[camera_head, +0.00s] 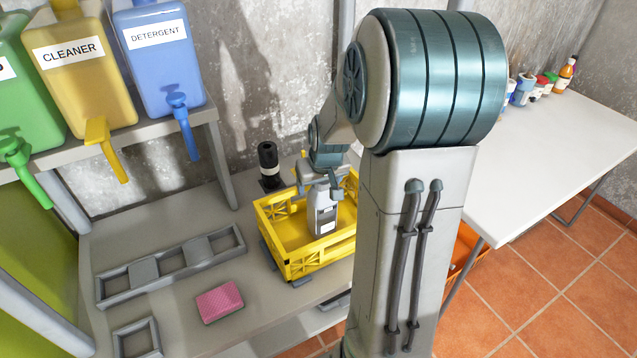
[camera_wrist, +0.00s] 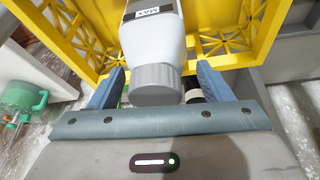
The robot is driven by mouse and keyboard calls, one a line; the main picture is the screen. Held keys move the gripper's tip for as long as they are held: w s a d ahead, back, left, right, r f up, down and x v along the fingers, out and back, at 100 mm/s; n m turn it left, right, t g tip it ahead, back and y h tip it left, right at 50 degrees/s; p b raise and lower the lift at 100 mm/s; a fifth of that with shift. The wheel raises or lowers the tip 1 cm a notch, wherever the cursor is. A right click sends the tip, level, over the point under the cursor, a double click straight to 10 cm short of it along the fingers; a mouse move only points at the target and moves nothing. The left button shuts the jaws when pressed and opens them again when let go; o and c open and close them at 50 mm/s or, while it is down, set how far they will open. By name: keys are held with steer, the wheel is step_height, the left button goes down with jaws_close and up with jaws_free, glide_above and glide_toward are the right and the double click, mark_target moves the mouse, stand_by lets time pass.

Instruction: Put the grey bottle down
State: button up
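The grey bottle (camera_head: 323,217) stands inside a yellow crate (camera_head: 309,268) on the workbench. It looks roughly upright, and its base is hidden by the crate wall. In the wrist view the bottle (camera_wrist: 157,42) shows a dark label and a grey ribbed cap (camera_wrist: 158,84). My gripper (camera_head: 326,180) is at the top of the bottle. In the wrist view its two blue fingers (camera_wrist: 159,72) stand on either side of the cap and neck, with a visible gap on each side. The gripper is open and not holding the bottle.
Detergent (camera_head: 160,62) and cleaner (camera_head: 80,75) jugs sit on a shelf. A white table (camera_head: 560,150) is at right.

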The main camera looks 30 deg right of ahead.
steer(key=shift+r, duration=0.5)
steer(key=v, duration=1.1)
steer(key=s+a+f+n+g, duration=0.1)
steer(key=s+a+f, duration=0.1)
steer(key=s+a, duration=1)
steer(key=s, duration=0.3)
steer(key=shift+s+a+y+b, duration=0.3)
steer(key=shift+s+y, duration=0.05)
steer(key=shift+y, duration=0.05)
steer(key=shift+f, duration=0.1)
